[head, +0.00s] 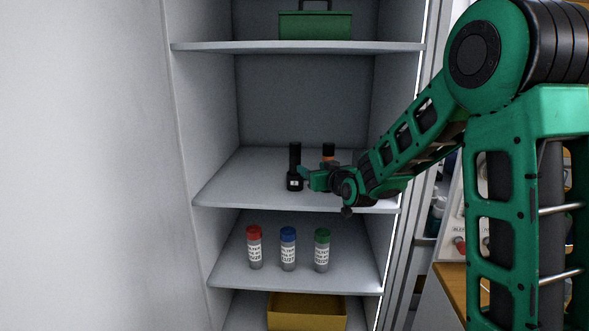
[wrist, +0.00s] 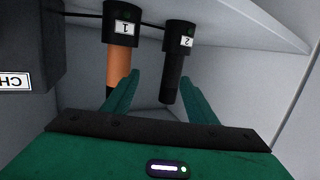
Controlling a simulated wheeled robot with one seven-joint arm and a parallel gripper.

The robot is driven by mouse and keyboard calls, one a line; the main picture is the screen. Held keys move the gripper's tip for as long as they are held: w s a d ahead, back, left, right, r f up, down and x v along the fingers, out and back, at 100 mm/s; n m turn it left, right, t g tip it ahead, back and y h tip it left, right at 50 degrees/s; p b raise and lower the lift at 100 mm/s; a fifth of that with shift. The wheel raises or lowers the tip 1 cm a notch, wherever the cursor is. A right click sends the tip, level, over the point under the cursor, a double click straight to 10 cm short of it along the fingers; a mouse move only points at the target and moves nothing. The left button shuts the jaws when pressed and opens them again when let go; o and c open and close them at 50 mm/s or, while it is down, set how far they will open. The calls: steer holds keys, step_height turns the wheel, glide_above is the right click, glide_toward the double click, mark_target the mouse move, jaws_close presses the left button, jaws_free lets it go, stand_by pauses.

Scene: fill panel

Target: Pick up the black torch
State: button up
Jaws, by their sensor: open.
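The black torch (head: 295,165) stands upright on the middle shelf, left of my gripper (head: 306,174) in the head view. In the wrist view the black torch (wrist: 174,70) bears a label "2" and appears between the two green fingers (wrist: 160,88), nearer the right one. The fingers are apart and hold nothing. I cannot tell whether they touch it. An orange torch with a black head (wrist: 120,62), labelled "1", is beside it, overlapped by the left finger. In the head view that orange torch (head: 328,152) stands behind my gripper, its lower part hidden.
A dark box (wrist: 32,45) and a thin cable are beside the orange torch. Filter bottles with red (head: 254,248), blue (head: 288,250) and green (head: 322,251) caps stand one shelf below. A green toolbox (head: 316,25) is above; a yellow bin (head: 307,312) is below. Cabinet walls flank the shelves.

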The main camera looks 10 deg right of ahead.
mark_target(299, 158)
steer(key=shift+w+a+r+t, duration=0.4)
steer(key=shift+w+a, duration=0.15)
steer(key=shift+w, duration=0.1)
steer(key=shift+w+a+r+t, duration=0.25)
steer(key=shift+w+a+t, duration=0.15)
steer(key=shift+w+a, duration=0.15)
steer(key=shift+y, duration=0.3)
steer(key=w, duration=0.5)
steer(key=shift+w+a, duration=0.3)
steer(key=shift+a, duration=0.05)
steer(key=w, duration=0.2)
steer(key=w+a, duration=0.1)
steer(key=shift+w+a, duration=0.15)
steer(key=shift+w, duration=0.85)
steer(key=shift+c, duration=0.3)
steer(key=shift+r, duration=0.1)
jaws_close()
step_height(299, 158, up, 10)
